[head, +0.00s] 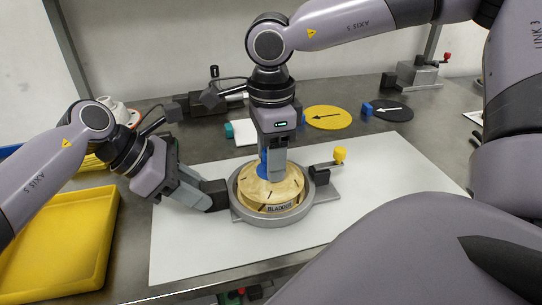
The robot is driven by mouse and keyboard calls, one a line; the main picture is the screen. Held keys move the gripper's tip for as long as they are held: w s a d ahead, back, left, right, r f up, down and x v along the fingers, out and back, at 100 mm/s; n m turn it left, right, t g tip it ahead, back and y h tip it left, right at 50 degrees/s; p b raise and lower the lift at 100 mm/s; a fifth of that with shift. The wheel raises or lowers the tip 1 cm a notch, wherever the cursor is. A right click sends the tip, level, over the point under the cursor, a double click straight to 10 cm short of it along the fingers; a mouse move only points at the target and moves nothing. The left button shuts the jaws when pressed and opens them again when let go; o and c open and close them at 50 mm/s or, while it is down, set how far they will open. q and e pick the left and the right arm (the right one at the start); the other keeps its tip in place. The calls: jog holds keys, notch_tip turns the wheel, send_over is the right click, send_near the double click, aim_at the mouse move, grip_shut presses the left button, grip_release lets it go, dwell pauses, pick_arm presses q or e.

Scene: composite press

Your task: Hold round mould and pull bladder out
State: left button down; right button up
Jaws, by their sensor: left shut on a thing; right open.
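The round mould (247,213) is a grey ring on a white sheet, with a black block on each side. Inside it sits a tan disc (290,187) with dark marks. My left gripper (210,197) is shut on the black block (215,189) at the mould's left side. My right gripper (271,174) points down over the disc, open, beside a blue piece (262,163) that it partly hides. I cannot tell whether its fingers touch that piece.
A yellow tray (62,250) stands at the left. Behind lie a yellow disc (328,118) and a black disc (388,111) with blue tabs. The white sheet (380,185) is clear to the right.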

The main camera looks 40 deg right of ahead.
grip_shut()
jog(key=shift+r, duration=0.1)
jog(key=shift+r, duration=2.6)
pick_arm(q)
jog(key=c, duration=0.7)
grip_release()
